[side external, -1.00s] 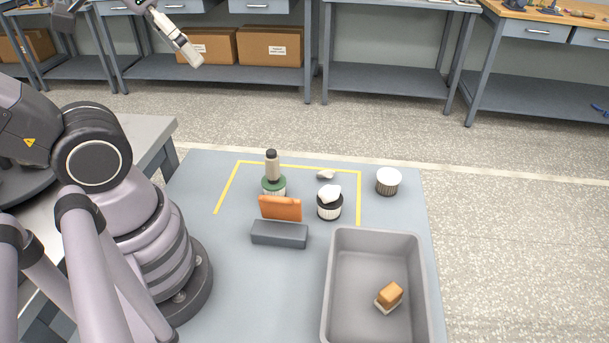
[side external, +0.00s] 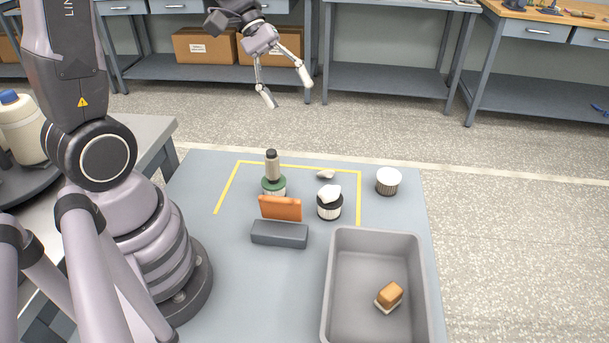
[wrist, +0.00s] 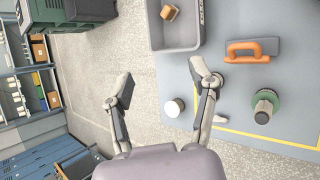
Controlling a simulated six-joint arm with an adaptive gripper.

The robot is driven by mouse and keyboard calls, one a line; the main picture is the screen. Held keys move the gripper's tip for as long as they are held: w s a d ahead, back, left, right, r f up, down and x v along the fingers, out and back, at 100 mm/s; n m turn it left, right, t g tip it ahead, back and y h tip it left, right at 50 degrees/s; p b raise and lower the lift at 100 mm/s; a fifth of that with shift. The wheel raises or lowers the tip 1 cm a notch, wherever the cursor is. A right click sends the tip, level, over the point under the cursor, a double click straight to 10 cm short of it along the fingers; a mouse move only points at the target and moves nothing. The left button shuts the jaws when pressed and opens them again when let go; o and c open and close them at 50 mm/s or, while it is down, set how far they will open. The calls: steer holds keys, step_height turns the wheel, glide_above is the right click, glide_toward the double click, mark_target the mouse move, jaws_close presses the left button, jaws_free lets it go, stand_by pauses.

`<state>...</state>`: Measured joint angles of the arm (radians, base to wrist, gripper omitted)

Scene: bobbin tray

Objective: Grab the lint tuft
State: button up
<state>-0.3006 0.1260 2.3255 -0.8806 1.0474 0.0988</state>
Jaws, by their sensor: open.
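A white lump that looks like the lint tuft (side external: 330,192) sits on top of a black-and-white bobbin (side external: 329,210) in the side view. A smaller pale grey piece (side external: 325,175) lies on the table just behind it; I cannot tell for sure which of the two is the lint. My gripper (side external: 287,95) is open and empty, high above and beyond the table's far edge. In the wrist view my gripper (wrist: 163,85) has its fingers wide apart, and the right finger covers much of the bobbin area.
A grey bin (side external: 418,262) at front right holds a tan block (side external: 389,296). Yellow tape (side external: 300,166) marks the table.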

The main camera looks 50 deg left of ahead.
steer(key=w+a+f+n+t+h, duration=0.2)
steer(key=w+a+f+n, duration=0.1)
steer(key=w+f+n, duration=0.25)
steer(key=n+t+y, duration=0.2)
steer(key=n+t, duration=0.6)
steer(key=n, duration=0.5)
glide_above(318, 173)
steer(key=s+a, duration=0.3)
steer(key=s, duration=0.1)
step_height(318, 173, down, 18)
steer(key=f, duration=0.6)
steer(key=shift+w+f, duration=0.2)
steer(key=shift+w, duration=0.05)
steer(key=shift+f, duration=0.2)
steer(key=shift+f+x, duration=0.2)
steer(key=shift+x, duration=0.7)
steer(key=shift+f+x, duration=0.2)
steer(key=shift+x, duration=0.7)
steer(key=shift+f+x, duration=0.2)
steer(key=shift+x, duration=0.7)
steer(key=shift+s+a, duration=0.15)
steer(key=c, duration=0.7)
steer(key=shift+c, duration=0.2)
